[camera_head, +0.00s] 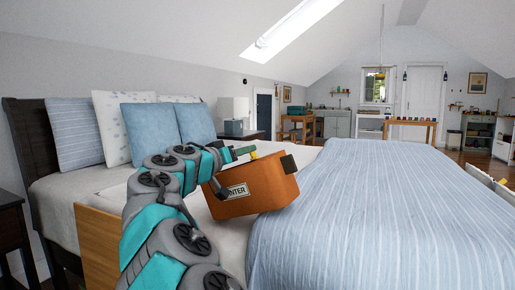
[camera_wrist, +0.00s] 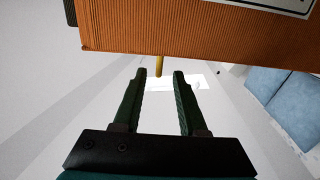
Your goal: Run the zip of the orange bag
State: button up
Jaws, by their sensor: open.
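The orange bag (camera_head: 262,180) sits on the bed, tilted, with a white label (camera_head: 238,191) ending in "NTER" and a dark tab at its right end. Its ribbed orange side (camera_wrist: 190,25) fills the top of the wrist view. A small yellow piece (camera_wrist: 159,65), possibly the zip pull, sticks out from the bag's edge; yellow also shows in the head view (camera_head: 253,155). My gripper (camera_wrist: 160,74) is open, its two dark green fingers pointing at the bag with the yellow piece just beyond and between their tips. In the head view my gripper (camera_head: 246,151) is at the bag's top edge. The zip track is hidden.
The bag lies beside a striped blue duvet (camera_head: 375,215). Several pillows (camera_head: 151,132) are at the headboard. A wooden board (camera_head: 97,245) stands at the near bed edge, left of my arm. A lamp (camera_head: 233,109) stands beyond the bed.

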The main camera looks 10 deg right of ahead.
jog(key=p+x, duration=0.1)
jog(key=x, duration=0.6)
jog(key=shift+d, duration=0.15)
grip_shut()
dwell(1.3)
